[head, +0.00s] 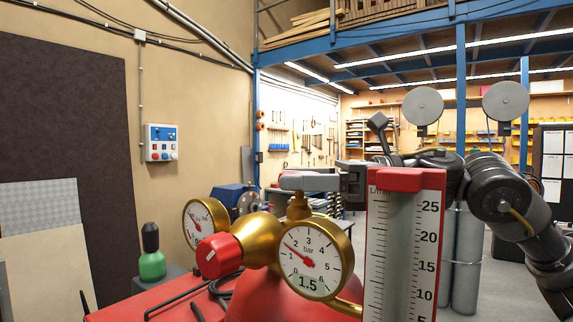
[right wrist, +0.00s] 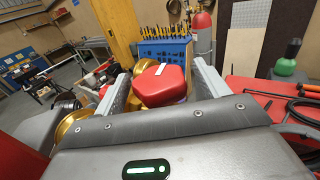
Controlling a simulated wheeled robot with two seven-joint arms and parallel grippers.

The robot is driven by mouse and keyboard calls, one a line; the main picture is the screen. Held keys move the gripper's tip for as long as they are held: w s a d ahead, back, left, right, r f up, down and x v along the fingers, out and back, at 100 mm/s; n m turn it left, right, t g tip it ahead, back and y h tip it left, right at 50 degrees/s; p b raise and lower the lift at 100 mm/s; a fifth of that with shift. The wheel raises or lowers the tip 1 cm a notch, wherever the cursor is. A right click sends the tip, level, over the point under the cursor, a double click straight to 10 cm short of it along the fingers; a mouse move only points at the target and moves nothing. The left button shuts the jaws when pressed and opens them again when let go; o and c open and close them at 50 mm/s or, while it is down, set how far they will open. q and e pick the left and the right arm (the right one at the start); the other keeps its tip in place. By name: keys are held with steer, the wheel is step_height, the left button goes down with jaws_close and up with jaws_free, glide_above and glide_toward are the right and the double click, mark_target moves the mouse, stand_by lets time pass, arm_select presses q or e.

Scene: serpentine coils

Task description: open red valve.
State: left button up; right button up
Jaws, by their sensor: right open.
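The red valve knob (head: 218,256) has a white mark on its face and sits on the left end of a gold regulator body (head: 258,238). My right gripper (head: 287,182) is open, above and to the right of the knob in the head view, over the gold stem. In the right wrist view the knob (right wrist: 160,86) appears between the two spread fingers of the gripper (right wrist: 155,72), with gaps at the sides. It is not gripped. My left gripper is not in view.
A front gauge (head: 310,262) marked 1.5 and a rear gauge (head: 203,222) flank the regulator. A tall flowmeter (head: 401,250) with a red cap stands close at right. A green bottle (head: 152,255) stands at left. Black hoses lie on the red surface (head: 130,308).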

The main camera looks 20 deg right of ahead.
steer(key=shift+x, duration=0.8)
steer(key=shift+a+p, duration=0.3)
steer(key=c, duration=1)
steer(key=shift+n+g+y, duration=0.3)
steer(key=shift+n+g, duration=0.5)
steer(key=shift+g, duration=0.4)
steer(key=shift+s+n+g, duration=0.25)
steer(key=shift+n+g, duration=0.55)
steer(key=shift+g, duration=0.4)
steer(key=o, duration=1)
